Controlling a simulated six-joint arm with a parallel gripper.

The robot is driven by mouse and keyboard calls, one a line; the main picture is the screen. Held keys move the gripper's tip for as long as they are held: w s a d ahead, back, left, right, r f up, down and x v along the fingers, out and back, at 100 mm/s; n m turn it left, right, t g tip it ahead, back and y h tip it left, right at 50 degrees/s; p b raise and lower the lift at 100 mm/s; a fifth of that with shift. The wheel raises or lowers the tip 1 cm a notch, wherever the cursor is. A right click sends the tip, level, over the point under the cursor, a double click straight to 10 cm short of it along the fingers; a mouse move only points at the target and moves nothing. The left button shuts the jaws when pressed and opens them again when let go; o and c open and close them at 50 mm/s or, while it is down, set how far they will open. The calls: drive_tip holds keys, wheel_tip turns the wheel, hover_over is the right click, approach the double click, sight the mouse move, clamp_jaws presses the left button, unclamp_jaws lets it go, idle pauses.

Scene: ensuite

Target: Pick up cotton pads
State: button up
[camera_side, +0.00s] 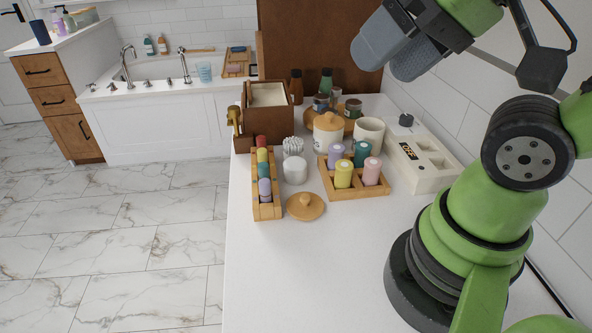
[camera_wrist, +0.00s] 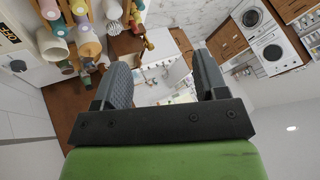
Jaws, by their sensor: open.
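A small plain white cylinder (camera_side: 294,170), possibly the cotton pads, stands on the white counter in the side view; I cannot make out separate pads. It stands just in front of a holder of white-tipped cotton swabs (camera_side: 293,146). A round wooden lid (camera_side: 305,206) lies on the counter in front of it. My gripper (camera_side: 382,54) is raised high above the counter, up and to the right of the white cylinder and far from it. In the wrist view my gripper (camera_wrist: 160,68) has its two grey fingers wide apart with nothing between them.
A wooden rack of coloured rolls (camera_side: 264,190) is left of the cylinder, and a wooden tray of coloured bottles (camera_side: 355,187) right. Behind are a lidded canister (camera_side: 328,130), cream jar (camera_side: 368,135) and brown box (camera_side: 268,120). The front of the counter (camera_side: 310,280) is clear.

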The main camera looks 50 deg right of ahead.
drive_tip(key=n+g+h, duration=0.2)
drive_tip(key=n+g, duration=0.1)
drive_tip(key=g, duration=0.4)
hover_over(297, 163)
wheel_tip(297, 163, down, 24)
drive_tip(key=shift+s+d+r, duration=0.1)
drive_tip(key=shift+r, duration=0.15)
drive_tip(key=shift+f, duration=3)
drive_tip(key=c, duration=0.7)
